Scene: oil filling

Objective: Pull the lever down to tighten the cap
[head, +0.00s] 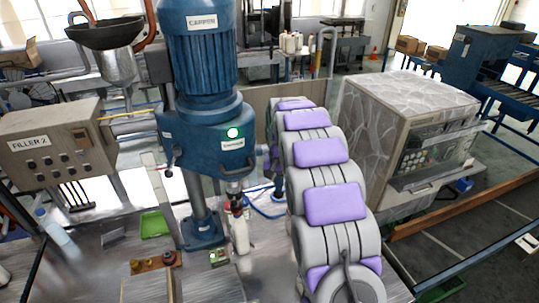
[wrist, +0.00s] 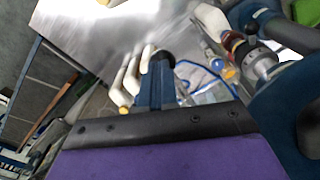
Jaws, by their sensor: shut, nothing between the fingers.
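The blue capping machine (head: 205,130) stands left of my arm in the head view, labelled CAPPER. A thin handle (head: 168,172) shows at its left side; I cannot tell whether it is the lever, and the machine's right side is partly hidden by my arm. A white bottle (head: 240,232) with a reddish top stands upright under the machine's head. In the wrist view, the machine's metal spindle (wrist: 264,62) is at upper right, close to an orange-red cap. My gripper (wrist: 160,128) shows as a purple and black jaw across the bottom, shut and empty. In the head view my arm hides it.
A green tray (head: 154,224) lies on the metal table. A large grey patterned box machine (head: 400,125) stands right of my arm.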

